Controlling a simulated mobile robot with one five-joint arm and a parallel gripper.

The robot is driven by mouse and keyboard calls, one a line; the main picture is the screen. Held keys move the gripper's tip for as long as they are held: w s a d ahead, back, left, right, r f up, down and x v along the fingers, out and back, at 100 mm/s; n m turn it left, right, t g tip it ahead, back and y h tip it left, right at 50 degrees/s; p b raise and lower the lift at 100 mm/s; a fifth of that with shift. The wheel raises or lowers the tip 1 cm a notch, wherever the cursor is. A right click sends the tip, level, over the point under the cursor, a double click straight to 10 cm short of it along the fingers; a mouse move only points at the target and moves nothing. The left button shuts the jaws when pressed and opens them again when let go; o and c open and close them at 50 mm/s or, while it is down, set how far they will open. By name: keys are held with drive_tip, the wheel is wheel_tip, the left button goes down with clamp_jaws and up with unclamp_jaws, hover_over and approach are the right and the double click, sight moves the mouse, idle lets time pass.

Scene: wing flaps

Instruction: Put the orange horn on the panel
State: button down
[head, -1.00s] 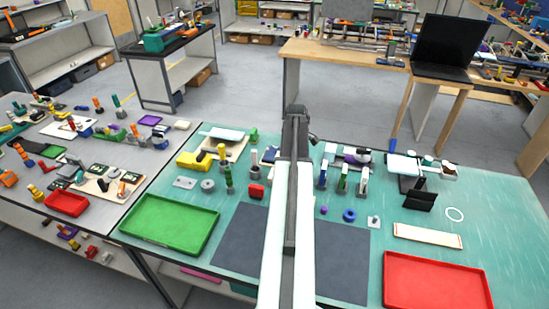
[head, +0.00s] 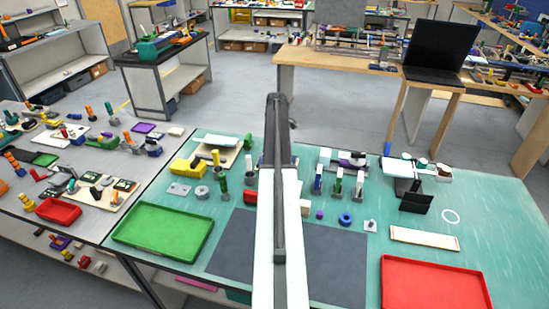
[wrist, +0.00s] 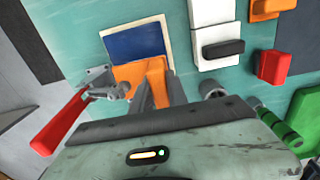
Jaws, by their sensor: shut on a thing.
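My gripper (wrist: 158,92) shows in the wrist view, its fingers shut on the orange horn (wrist: 155,72). The fingers and my wrist hide part of the horn. Just beyond it lies a dark blue panel (wrist: 136,42) with a pale border. The horn overlaps the panel's near edge in the picture; I cannot tell whether they touch. In the head view my own arm hides the gripper and the horn, and covers most of the area around the panel.
In the wrist view, a white piece with a dark grey bar (wrist: 223,48), a red block (wrist: 271,67) and a green cylinder (wrist: 285,128) lie to the right. A red-handled tool (wrist: 60,122) is at left. A green tray (head: 160,232) and a red tray (head: 432,285) flank the dark mat (head: 337,262).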

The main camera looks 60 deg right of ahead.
drive_tip(key=f+b, duration=0.4)
drive_tip(key=shift+w+d, duration=0.25)
drive_tip(key=shift+w, duration=0.05)
drive_tip(key=shift+r, duration=0.2)
drive_tip(key=shift+f, duration=0.25)
drive_tip(key=c, duration=1.3)
unclamp_jaws()
drive_tip(key=shift+r, duration=0.1)
wheel_tip(320, 180, up, 13)
drive_tip(key=p, duration=1.2)
drive_tip(key=shift+f+p, duration=0.2)
drive_tip(key=shift+p, duration=0.15)
drive_tip(key=shift+f, duration=0.15)
